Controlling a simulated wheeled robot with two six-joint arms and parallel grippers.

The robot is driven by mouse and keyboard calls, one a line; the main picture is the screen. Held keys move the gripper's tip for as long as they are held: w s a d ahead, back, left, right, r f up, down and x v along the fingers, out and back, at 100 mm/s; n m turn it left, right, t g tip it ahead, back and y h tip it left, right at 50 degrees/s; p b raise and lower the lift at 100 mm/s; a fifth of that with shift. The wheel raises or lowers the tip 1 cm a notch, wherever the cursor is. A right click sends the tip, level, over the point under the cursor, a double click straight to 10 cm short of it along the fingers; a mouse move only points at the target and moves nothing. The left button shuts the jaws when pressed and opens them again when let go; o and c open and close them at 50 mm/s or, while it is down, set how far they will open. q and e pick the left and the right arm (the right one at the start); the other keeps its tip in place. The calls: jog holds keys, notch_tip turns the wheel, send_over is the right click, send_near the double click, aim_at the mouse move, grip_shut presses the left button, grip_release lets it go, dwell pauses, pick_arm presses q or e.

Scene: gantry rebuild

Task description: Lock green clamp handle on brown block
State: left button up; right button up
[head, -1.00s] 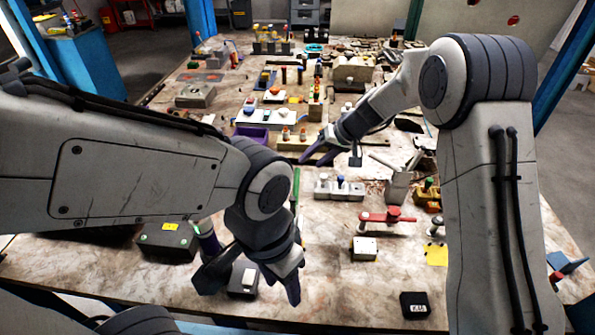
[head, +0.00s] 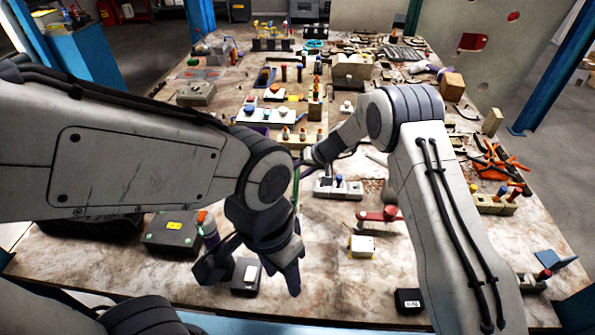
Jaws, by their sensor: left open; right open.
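A thin green bar (head: 297,187), possibly the green clamp handle, stands out just right of my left wrist. Its base is hidden behind my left arm. I cannot tell surely which block is the brown one; a brown block (head: 453,86) sits far right on the table. My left gripper (head: 250,277) is open low over the near table, its fingers on either side of a dark block with a white top (head: 247,272); I cannot tell if they touch it. My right gripper (head: 304,163) is open beyond my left wrist, close to the green bar and partly hidden.
A red clamp handle (head: 377,215) and a white-yellow block (head: 362,246) lie right of centre. A grey block with pegs (head: 338,188) is behind them. A black box (head: 172,232) stands left, a small black block (head: 409,301) at the front. Bare tabletop (head: 325,265) shows between.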

grip_shut()
dwell(1.4)
